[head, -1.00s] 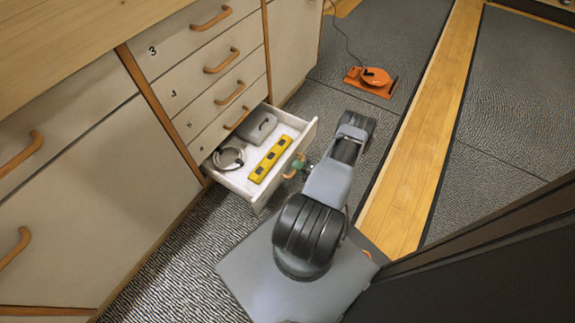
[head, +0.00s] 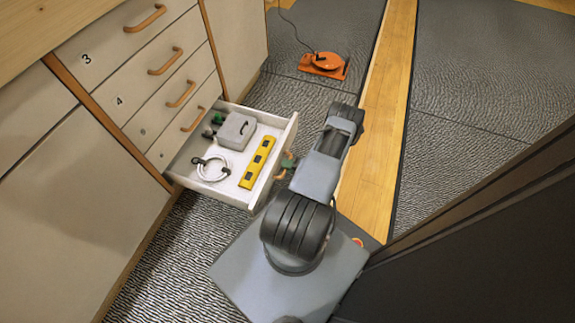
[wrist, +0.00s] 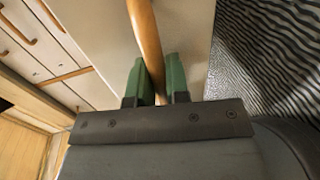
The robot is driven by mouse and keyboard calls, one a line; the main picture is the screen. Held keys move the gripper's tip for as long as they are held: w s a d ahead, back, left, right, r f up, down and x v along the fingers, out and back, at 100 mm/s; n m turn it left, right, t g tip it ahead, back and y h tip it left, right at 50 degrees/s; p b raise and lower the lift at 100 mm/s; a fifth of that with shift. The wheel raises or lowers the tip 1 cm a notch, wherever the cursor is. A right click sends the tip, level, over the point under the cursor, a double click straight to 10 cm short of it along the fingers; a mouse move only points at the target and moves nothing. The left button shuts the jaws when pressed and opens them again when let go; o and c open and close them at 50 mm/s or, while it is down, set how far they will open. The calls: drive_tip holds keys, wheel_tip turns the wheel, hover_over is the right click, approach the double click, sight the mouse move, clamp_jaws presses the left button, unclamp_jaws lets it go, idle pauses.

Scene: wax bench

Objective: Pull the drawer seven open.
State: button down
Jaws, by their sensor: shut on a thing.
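The open drawer (head: 287,133) is the lowest of the stack in the head view and stands well out from the cabinet. Its number is not readable here. Inside lie a grey case (head: 236,131), a yellow spirit level (head: 258,162), a coiled white cable (head: 213,168) and small green and dark items (head: 217,119) at the back. My gripper (wrist: 161,82) has its green fingers on either side of the drawer's wooden handle (wrist: 146,35) and is shut on it. In the head view the gripper (head: 286,164) is at the drawer's front, partly hidden by my arm.
Closed drawers (head: 140,88) with wooden handles rise above the open one. An orange device (head: 323,65) with a cord lies on the floor mat beyond. A dark panel (head: 470,250) stands at the right.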

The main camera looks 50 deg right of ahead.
drive_tip(key=shift+a, duration=0.2)
drive_tip(key=c, duration=1.1)
unclamp_jaws()
drive_tip(key=shift+d, duration=0.15)
drive_tip(key=shift+s, duration=0.1)
drive_tip(key=p+v, duration=0.3)
drive_tip(key=v, duration=1)
drive_tip(key=shift+s+d+r, duration=0.1)
drive_tip(key=shift+s+d, duration=0.05)
drive_tip(key=shift+s, duration=0.15)
